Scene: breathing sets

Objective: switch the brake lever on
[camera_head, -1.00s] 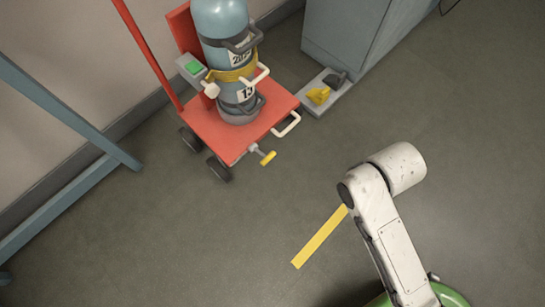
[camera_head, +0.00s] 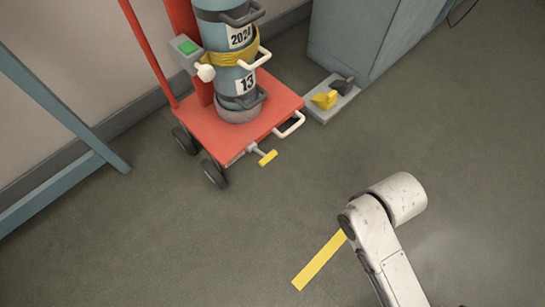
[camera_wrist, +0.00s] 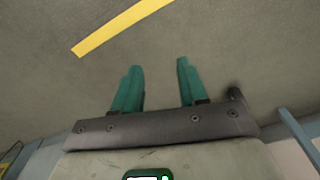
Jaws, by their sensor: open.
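A lever with a yellow grip (camera_head: 268,158) sticks out from the front edge of a red cart (camera_head: 205,134), low near the floor; it looks like the brake lever. I cannot tell from its pose whether it is on or off. My gripper shows in the wrist view (camera_wrist: 159,66), with its two green fingers apart and nothing between them, over bare floor. In the head view only my white arm shows, at lower right, well apart from the cart; the gripper itself is out of that view.
A yellow floor stripe (camera_head: 318,260) crosses otherwise clear floor.

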